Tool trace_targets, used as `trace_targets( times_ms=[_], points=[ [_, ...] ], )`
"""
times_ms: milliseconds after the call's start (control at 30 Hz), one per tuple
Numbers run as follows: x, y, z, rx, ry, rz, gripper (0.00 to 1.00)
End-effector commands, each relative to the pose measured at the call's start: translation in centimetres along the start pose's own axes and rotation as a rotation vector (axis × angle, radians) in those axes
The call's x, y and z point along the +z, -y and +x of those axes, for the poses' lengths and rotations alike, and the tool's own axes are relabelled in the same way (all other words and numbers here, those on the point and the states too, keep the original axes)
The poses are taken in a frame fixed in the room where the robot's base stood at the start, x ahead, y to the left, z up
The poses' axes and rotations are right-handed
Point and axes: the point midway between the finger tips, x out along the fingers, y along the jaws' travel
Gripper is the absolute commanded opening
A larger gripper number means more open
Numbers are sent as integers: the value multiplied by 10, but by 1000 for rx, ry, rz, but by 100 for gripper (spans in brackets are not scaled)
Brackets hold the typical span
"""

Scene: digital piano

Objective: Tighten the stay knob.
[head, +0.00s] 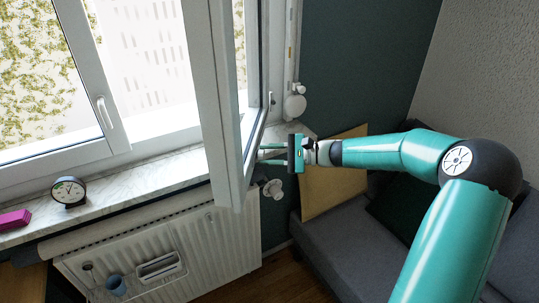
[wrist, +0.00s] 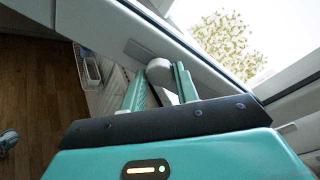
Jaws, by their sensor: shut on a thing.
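The window sash (head: 228,100) stands open into the room. My gripper (head: 266,154) reaches in from the right to the sash's lower part. In the wrist view, my gripper's fingers (wrist: 160,80) are on either side of a round pale grey knob (wrist: 158,70) on the white sash frame (wrist: 195,62), and they are shut on it. I take it as the stay knob. In the head view the knob is hidden behind the sash edge and the fingers. Whether it is tight cannot be seen.
A white radiator (head: 190,250) with a valve (head: 273,189) is below. A tan board (head: 325,185) and a grey sofa (head: 345,240) stand close under my arm.

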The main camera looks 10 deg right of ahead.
Motion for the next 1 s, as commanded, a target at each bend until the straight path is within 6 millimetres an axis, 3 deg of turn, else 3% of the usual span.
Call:
trace_targets(
  times_ms=[1000],
  points=[
    [-3, 1, 1, 83, 85, 956, 8]
  ],
)
